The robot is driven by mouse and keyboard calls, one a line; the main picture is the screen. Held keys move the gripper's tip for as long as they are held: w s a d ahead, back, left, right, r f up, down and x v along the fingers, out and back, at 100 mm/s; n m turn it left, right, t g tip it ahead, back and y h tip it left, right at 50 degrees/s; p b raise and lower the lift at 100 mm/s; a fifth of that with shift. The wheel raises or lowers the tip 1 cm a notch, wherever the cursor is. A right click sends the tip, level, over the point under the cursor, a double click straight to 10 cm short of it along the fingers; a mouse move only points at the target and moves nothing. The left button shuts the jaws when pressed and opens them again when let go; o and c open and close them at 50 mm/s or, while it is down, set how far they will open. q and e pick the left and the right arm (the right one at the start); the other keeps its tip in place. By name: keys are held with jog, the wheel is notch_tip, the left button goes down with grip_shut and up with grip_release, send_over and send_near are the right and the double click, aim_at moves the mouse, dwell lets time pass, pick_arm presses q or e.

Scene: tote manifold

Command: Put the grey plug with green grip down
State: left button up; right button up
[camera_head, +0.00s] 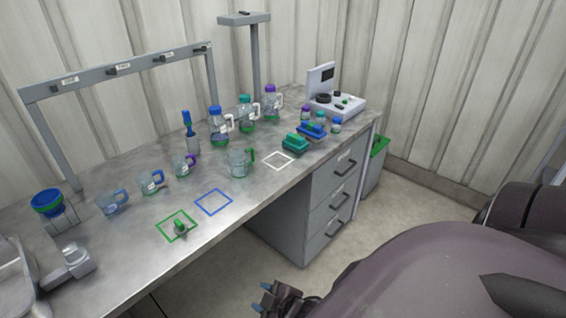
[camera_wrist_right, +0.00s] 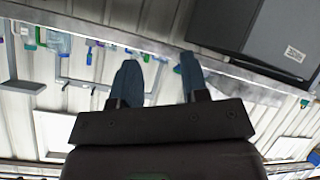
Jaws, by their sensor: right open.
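The small grey plug with green grip (camera_head: 180,228) stands on the bench, at the lower right part of the green square outline (camera_head: 163,222) in the head view. No gripper touches it. My right gripper (camera_head: 262,297) is at the bottom of the head view, off the bench's front edge and to the right of the plug. In the right wrist view its two blue fingers (camera_wrist_right: 159,68) stand apart with nothing between them. My left gripper is not in view.
The metal bench (camera_head: 125,255) also has a blue square outline (camera_head: 213,202) and a white one (camera_head: 277,160), both empty. Beakers, bottles and green and blue racks (camera_head: 297,143) stand farther back. Drawers (camera_head: 332,190) are below its right end. Bare bench lies around the plug.

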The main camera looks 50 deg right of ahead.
jog(key=s+m, duration=0.1)
jog(key=m, duration=0.1)
jog(key=s+d+m, duration=0.1)
jog(key=m, duration=0.1)
jog(key=s+d+f+m, duration=0.1)
jog(key=s, duration=0.1)
jog(key=shift+d+m+h, duration=0.15)
jog(key=shift+m+h, duration=0.25)
dwell(0.7)
